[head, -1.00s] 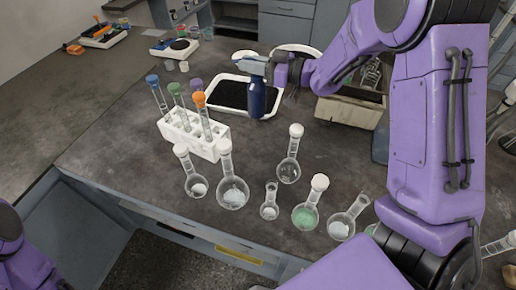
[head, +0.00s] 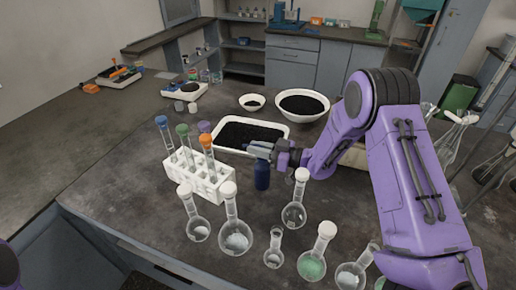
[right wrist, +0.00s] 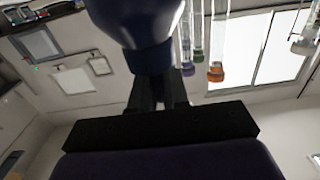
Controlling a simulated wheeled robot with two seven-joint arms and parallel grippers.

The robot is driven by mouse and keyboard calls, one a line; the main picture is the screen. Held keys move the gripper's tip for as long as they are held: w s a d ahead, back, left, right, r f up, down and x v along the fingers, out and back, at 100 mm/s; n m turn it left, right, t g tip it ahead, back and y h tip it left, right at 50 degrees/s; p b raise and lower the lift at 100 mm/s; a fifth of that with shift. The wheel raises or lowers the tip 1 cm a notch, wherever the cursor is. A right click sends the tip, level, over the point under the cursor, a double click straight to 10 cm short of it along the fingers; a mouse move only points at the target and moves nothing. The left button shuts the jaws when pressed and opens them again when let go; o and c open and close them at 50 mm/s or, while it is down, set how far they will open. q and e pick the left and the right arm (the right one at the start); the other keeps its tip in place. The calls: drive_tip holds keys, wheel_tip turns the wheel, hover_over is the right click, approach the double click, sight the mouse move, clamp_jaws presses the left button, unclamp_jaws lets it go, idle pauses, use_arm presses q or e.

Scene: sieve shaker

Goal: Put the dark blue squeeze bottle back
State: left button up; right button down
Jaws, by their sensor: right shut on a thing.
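The dark blue squeeze bottle (head: 262,175) with a lighter grey-blue top is upright in the head view, in front of the white tray. My right gripper (head: 277,156) is shut on it near its top. I cannot tell whether its base touches the bench. In the right wrist view the bottle (right wrist: 140,30) is large, between the fingers, and the room looks upside down. My left gripper is not in view; only a bit of my left arm shows at the lower left edge.
A white rack (head: 199,178) with several capped tubes stands left of the bottle. Several round flasks (head: 236,238) stand in front. The white tray (head: 286,144) of black grains lies behind, with a large white bowl (head: 326,116) and a small bowl (head: 253,110) beyond.

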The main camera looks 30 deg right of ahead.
drive_tip(key=shift+f, duration=0.15)
drive_tip(key=c, duration=1.1)
unclamp_jaws()
drive_tip(key=shift+r, duration=0.25)
drive_tip(key=shift+s+d+f, duration=0.1)
drive_tip(key=shift+s+d, duration=0.15)
drive_tip(key=b+v, duration=0.2)
drive_tip(key=v, duration=0.9)
drive_tip(key=shift+s+b, duration=0.25)
drive_tip(key=shift+b, duration=0.15)
